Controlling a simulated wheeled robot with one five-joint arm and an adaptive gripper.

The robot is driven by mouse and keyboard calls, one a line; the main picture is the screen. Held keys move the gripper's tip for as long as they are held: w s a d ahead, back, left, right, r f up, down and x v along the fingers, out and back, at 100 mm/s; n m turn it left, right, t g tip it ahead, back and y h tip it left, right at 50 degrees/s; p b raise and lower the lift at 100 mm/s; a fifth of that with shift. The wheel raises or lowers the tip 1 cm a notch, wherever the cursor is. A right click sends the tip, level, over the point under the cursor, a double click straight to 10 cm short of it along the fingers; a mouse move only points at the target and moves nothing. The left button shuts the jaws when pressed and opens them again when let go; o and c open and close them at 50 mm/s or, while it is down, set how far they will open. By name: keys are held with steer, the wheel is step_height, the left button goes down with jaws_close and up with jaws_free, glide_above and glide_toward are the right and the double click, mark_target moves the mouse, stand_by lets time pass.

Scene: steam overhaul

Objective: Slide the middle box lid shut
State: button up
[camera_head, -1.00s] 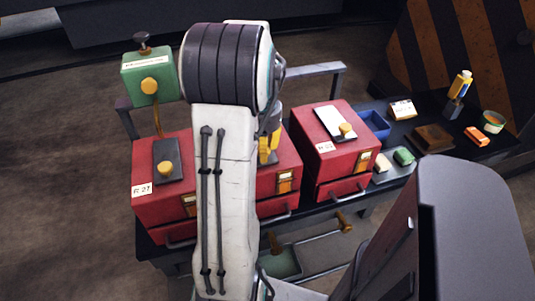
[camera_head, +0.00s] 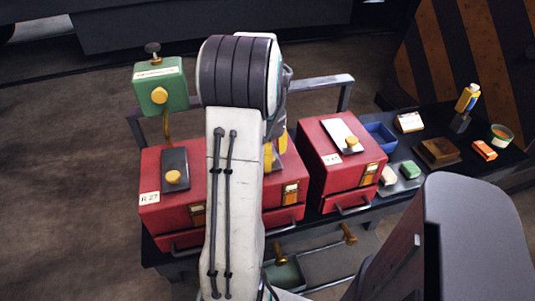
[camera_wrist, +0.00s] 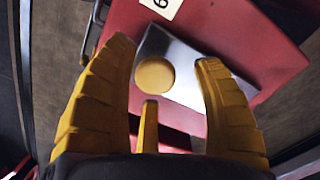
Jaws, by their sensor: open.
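The red middle box (camera_head: 288,172) is mostly hidden behind my arm in the head view. Its right side and an orange-framed label show. In the wrist view I look down on its red top (camera_wrist: 225,35), with a grey metal lid (camera_wrist: 185,62) bearing a round yellow knob (camera_wrist: 155,75). A dark gap, partly hidden by my gripper, shows near the lid's lower edge. My gripper (camera_wrist: 166,52) is open, its yellow fingers on either side of the knob. I cannot tell whether they touch it. In the head view, part of its yellow fingers (camera_head: 276,153) shows beside my arm.
A red box with a dark lid (camera_head: 174,161) stands left, and another with a pale lid (camera_head: 338,131) stands right. A green box on a post (camera_head: 160,88) rises behind the left box. A grey rail (camera_head: 320,84) runs behind. Small items crowd the dark bench at right.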

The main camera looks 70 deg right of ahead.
step_height(320, 180, up, 12)
stand_by(0.7)
stand_by(0.8)
